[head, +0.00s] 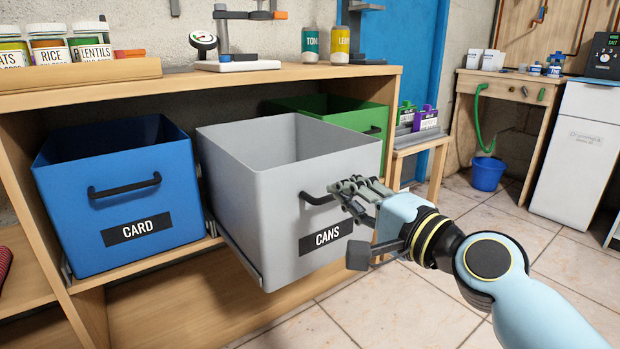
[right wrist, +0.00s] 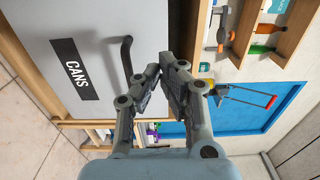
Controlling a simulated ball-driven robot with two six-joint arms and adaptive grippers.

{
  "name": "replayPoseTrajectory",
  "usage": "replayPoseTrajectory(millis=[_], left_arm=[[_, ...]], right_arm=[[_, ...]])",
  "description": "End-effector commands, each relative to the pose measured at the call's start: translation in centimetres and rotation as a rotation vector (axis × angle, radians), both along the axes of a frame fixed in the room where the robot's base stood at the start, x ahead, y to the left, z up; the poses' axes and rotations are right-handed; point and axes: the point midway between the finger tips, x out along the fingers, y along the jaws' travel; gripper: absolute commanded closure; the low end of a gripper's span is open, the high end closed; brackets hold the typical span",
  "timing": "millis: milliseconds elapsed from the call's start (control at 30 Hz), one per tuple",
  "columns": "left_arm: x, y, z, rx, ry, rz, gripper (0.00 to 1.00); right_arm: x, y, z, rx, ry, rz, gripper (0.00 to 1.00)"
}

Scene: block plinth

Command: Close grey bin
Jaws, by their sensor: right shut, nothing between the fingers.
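The grey bin (head: 240,197), labelled CANS, is pulled out on its runner past the front of the wooden unit and stands further forward than the bins beside it. Its black handle (head: 318,198) is on the front face. My right gripper (head: 340,188) is shut and empty, close to the right part of that handle; whether it touches cannot be told. In the right wrist view the handle (right wrist: 127,60) lies just left of the shut fingers (right wrist: 168,70), and the bin's front (right wrist: 80,30) fills the upper left. My left gripper is not in view.
A blue CARD bin (head: 110,210) sits left of the grey bin, and a green bin (head: 335,112) sits behind it to the right. The wooden unit (head: 380,72) carries jars and tins on top. A small stand (head: 420,138) is at right. Tiled floor (head: 400,310) is clear in front.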

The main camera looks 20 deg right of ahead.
Motion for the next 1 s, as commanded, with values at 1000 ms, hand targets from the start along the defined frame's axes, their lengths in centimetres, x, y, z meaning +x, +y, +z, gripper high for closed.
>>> replayPoseTrajectory(millis=[1000], left_arm=[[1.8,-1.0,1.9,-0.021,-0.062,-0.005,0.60]], right_arm=[[8.9,3.2,-0.1,-0.002,0.002,0.000,1.00]])
